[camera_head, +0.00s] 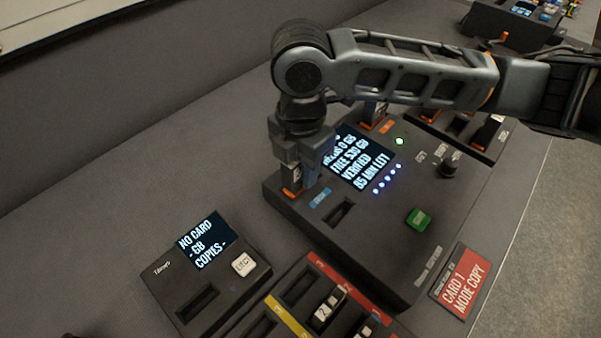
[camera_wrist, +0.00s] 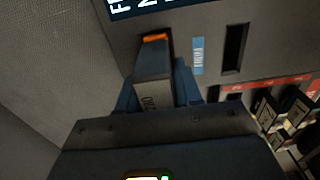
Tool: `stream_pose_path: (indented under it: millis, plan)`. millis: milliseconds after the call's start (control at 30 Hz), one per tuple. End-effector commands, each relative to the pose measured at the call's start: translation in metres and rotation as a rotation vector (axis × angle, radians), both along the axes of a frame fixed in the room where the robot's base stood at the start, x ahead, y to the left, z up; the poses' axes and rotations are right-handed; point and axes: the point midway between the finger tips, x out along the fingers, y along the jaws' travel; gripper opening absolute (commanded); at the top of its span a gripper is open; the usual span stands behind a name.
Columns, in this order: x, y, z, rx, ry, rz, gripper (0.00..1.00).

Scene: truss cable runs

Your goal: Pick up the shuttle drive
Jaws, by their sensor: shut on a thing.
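The shuttle drive (camera_wrist: 153,62) is a grey block with an orange end, between the blue fingers of my gripper (camera_wrist: 158,85) in the wrist view. My gripper is shut on it. In the head view my gripper (camera_head: 306,172) points down at the left edge of the dark copy station (camera_head: 375,232). The drive (camera_head: 292,177) shows there only in part, its orange end low against the station near a blue label. I cannot tell whether that end is still seated in the station or just clear of it.
The station has a lit screen (camera_head: 360,158), an empty slot (camera_head: 340,213), a green button (camera_head: 418,218) and a knob (camera_head: 450,166). A small card reader (camera_head: 205,275) reads "NO CARD". A card tray (camera_head: 300,290) with red and yellow strips stands in front. A red sign (camera_head: 462,281) lies right.

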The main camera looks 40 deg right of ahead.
Motion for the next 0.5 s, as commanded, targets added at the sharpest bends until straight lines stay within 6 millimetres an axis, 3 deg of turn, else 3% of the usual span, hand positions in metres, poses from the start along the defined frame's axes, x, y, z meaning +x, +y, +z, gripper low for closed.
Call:
stream_pose_path:
  millis: [300, 500]
  plan:
    - [0.0001, 0.0001, 0.0001, 0.0, 0.0, 0.0, 0.0]
    - [0.0002, 0.0001, 0.0006, 0.0, -0.001, 0.0, 0.0]
